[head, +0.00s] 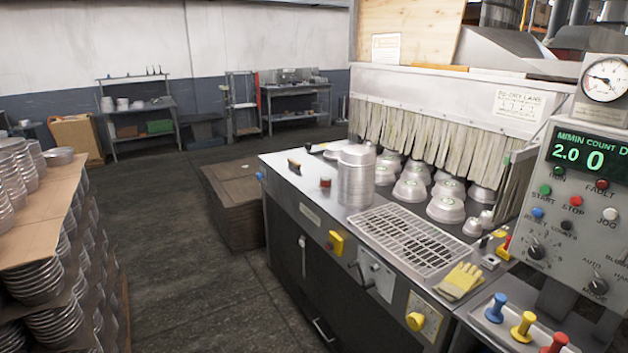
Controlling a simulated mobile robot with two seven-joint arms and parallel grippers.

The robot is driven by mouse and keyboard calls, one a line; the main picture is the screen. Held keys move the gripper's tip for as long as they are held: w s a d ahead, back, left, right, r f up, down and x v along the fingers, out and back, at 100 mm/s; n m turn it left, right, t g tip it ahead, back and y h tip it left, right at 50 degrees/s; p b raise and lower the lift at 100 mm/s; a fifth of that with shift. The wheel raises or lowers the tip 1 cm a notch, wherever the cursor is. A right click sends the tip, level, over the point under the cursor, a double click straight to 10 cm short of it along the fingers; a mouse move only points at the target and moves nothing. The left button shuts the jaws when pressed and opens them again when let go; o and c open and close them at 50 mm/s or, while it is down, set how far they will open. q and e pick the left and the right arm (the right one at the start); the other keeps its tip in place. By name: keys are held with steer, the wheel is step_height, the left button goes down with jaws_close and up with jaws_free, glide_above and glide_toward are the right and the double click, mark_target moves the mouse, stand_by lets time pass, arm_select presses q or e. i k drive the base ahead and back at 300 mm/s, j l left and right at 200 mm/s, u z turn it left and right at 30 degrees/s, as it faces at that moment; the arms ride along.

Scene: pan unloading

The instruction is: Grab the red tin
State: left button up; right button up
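A small red tin (325,183) stands on the metal top of the machine, near its left front edge. It is just left of a tall silver canister (356,178). A small brown-handled object (294,165) lies to the left of the tin. Neither of my grippers shows in the head view.
A metal grate (408,240), a yellow glove (460,281) and several upturned pans (446,205) are on the machine top. A control panel (590,205) stands at the right. Stacked pans (35,280) fill the left side. Open floor (185,270) lies between.

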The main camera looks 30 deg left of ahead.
mark_target(324, 181)
steer(key=i+j, duration=0.1)
steer(key=j, duration=0.25)
steer(key=i+j+u, duration=0.1)
steer(key=j, duration=0.3)
steer(key=i+j, duration=0.1)
steer(key=j, duration=0.25)
steer(key=i+j+u, duration=0.15)
steer(key=i+j, duration=0.2)
steer(key=j, duration=0.15)
steer(key=i+j+u, duration=0.1)
steer(key=i+j, duration=0.3)
steer(key=j, duration=0.1)
